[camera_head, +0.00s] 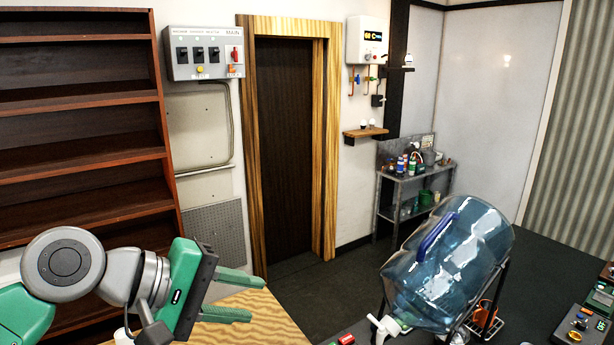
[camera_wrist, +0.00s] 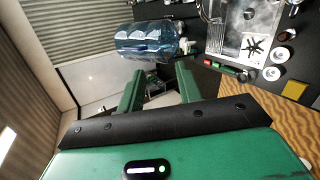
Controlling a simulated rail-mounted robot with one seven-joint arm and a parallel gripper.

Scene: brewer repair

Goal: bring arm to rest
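My gripper (camera_head: 252,299) is at the lower left of the head view, above the wooden worktop (camera_head: 270,325). Its two green fingers point right with a clear gap between them. The gripper also shows in the wrist view (camera_wrist: 160,76), where the fingers stand apart and nothing is held between them. My arm's grey and green links reach in from the lower left corner.
A large blue water bottle (camera_head: 455,265) lies tilted in a dark stand to the right. A brown shelf (camera_head: 80,115) stands behind my arm at left. A steel side table (camera_head: 410,178) with bottles stands at the back. Dark floor lies before the door (camera_head: 285,150).

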